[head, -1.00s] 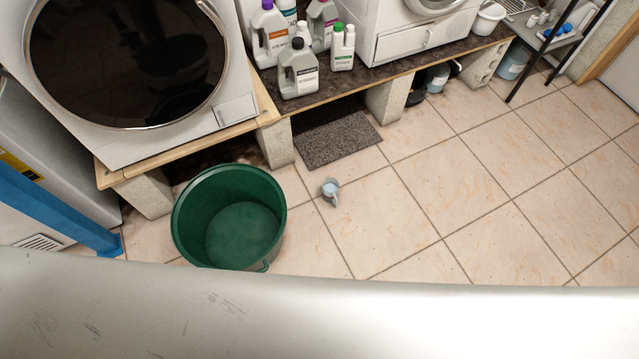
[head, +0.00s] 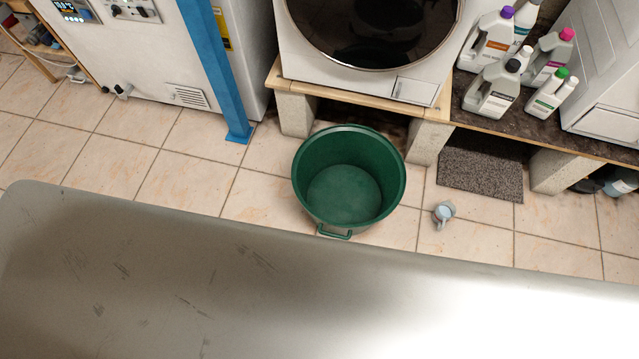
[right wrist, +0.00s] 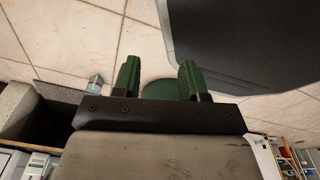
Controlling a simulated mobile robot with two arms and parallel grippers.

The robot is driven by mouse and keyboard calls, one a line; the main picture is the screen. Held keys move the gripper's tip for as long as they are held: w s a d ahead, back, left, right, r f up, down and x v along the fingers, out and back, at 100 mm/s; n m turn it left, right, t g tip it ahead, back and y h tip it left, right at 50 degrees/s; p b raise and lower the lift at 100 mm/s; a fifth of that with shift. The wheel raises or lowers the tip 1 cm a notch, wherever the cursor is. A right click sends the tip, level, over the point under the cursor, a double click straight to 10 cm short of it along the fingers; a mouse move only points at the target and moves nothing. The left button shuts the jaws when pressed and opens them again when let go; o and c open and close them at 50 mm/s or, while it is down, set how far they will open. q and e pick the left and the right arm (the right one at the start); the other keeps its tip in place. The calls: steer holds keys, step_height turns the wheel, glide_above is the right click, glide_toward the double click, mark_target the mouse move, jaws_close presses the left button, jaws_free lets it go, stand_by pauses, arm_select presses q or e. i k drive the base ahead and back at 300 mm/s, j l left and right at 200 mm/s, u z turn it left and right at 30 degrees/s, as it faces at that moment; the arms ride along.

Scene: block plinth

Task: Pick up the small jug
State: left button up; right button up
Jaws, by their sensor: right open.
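The small jug (head: 444,214) is pale blue-grey and stands on the tiled floor, right of a green tub, in the head view. It also shows in the right wrist view (right wrist: 95,82), left of my right gripper's fingers and apart from them. My right gripper (right wrist: 159,80) is open, with its two green fingers spread and nothing held between them. The head view shows neither gripper, and my left gripper is in no view.
The green tub (head: 349,181) stands on the floor close to the jug. A grey mat (head: 481,175) lies behind the jug, beside stone blocks (head: 428,142) that carry a shelf with several bottles (head: 492,90). A blue post (head: 213,75) stands left. Open floor lies right of the jug.

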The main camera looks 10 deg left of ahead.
mark_target(445, 210)
steer(key=z, duration=1.15)
